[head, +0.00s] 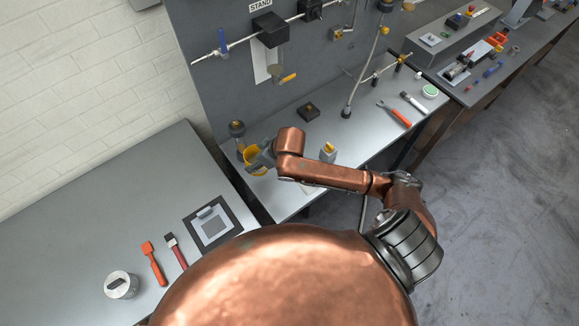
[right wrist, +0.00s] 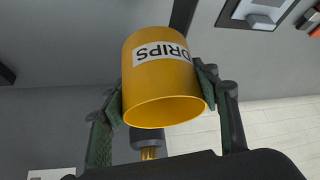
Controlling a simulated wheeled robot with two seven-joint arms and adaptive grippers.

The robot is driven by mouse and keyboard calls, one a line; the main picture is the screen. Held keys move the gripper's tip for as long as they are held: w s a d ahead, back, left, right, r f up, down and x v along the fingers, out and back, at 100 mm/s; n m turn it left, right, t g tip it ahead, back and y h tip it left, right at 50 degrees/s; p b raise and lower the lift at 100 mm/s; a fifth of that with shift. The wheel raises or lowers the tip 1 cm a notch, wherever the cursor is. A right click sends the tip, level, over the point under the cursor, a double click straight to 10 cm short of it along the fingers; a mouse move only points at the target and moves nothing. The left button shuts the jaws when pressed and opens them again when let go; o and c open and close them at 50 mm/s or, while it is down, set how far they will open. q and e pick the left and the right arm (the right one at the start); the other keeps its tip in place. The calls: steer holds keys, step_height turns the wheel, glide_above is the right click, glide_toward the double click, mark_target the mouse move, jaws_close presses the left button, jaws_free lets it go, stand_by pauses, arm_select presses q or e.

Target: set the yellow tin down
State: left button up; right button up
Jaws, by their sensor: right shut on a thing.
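The yellow tin (right wrist: 165,85) has a white label reading DRIPS and shows large in the right wrist view. My right gripper (right wrist: 163,92) is shut on it, one finger on each side of its wall. In the head view the tin (head: 250,158) is at the left end of the grey bench, partly covered by my right gripper (head: 258,155). I cannot tell whether the tin touches the bench. My left gripper is not in view.
A fitting (head: 237,130) stands close behind the tin. A small grey block with a yellow top (head: 328,152) and a dark block (head: 308,111) are to the right. A gap separates this bench from the left table (head: 120,200).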

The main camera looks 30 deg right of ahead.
steer(key=s+d+f+n+g+y+p, duration=0.1)
steer(key=s+d+f+n+p, duration=0.3)
steer(key=p, duration=0.6)
steer(key=s+d+f+y, duration=0.1)
steer(key=s+d+f, duration=0.1)
steer(key=s+d, duration=0.1)
steer(key=shift+s+d+n+g+p, duration=0.2)
steer(key=shift+n+g+p, duration=0.1)
steer(key=shift+n+p, duration=0.1)
step_height(320, 180, down, 3)
steer(key=shift+d+f+b, duration=0.1)
steer(key=shift+f+b, duration=0.1)
steer(key=shift+b, duration=0.5)
steer(key=shift+f+b, duration=0.4)
steer(key=shift+f, duration=0.35)
steer(key=shift+f, duration=0.1)
steer(key=shift+f+b, duration=0.35)
steer(key=shift+f, duration=0.3)
